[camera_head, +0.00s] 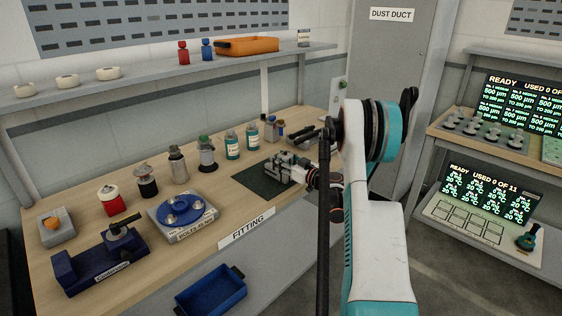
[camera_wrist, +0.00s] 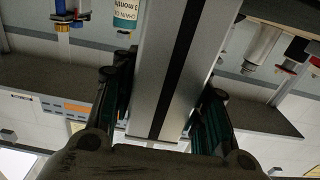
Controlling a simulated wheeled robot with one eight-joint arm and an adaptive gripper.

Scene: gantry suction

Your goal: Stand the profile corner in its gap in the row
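In the wrist view a pale metal profile (camera_wrist: 155,75) with a dark slot along its length runs between the two fingers of my gripper (camera_wrist: 170,80). The fingers appear closed against its two sides. I take this piece for the profile corner. In the head view my gripper (camera_head: 308,178) is at the dark mat on the bench, at the right side of grey metal pieces (camera_head: 284,164). Where the held piece ends and other grey parts begin is unclear. A row of containers, from a red jar (camera_head: 111,200) to labelled bottles (camera_head: 232,145), stands behind; its gap is not clear.
The dark mat (camera_head: 252,182) lies on the wooden bench. A blue round fixture (camera_head: 183,211), a blue clamp block (camera_head: 100,259) and a blue bin (camera_head: 211,292) are at front left. My arm hides the bench's right end.

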